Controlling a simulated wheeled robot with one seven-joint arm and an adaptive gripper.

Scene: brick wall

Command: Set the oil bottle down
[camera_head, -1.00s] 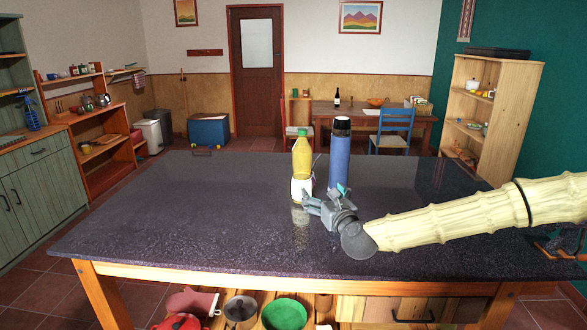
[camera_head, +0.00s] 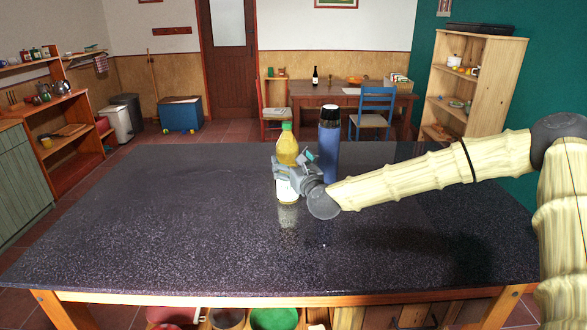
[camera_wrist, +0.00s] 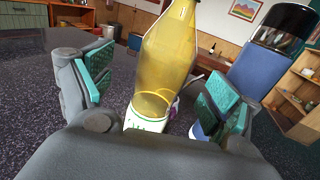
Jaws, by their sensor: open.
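The oil bottle (camera_head: 287,150), yellow with a green cap and a white label, stands upright on the dark speckled table (camera_head: 150,220). My gripper (camera_head: 284,176) is at its middle, in front of it in the head view. In the wrist view the bottle (camera_wrist: 165,60) rises between the two teal-padded fingers of my gripper (camera_wrist: 155,92). The fingers are spread, with a gap on each side of the bottle. The bottle's base is hidden behind the gripper's palm in the wrist view.
A blue flask with a black top (camera_head: 329,145) stands close to the right of the bottle, near the right finger. Something small and purple shows behind the bottle in the wrist view. The table's left and front are clear.

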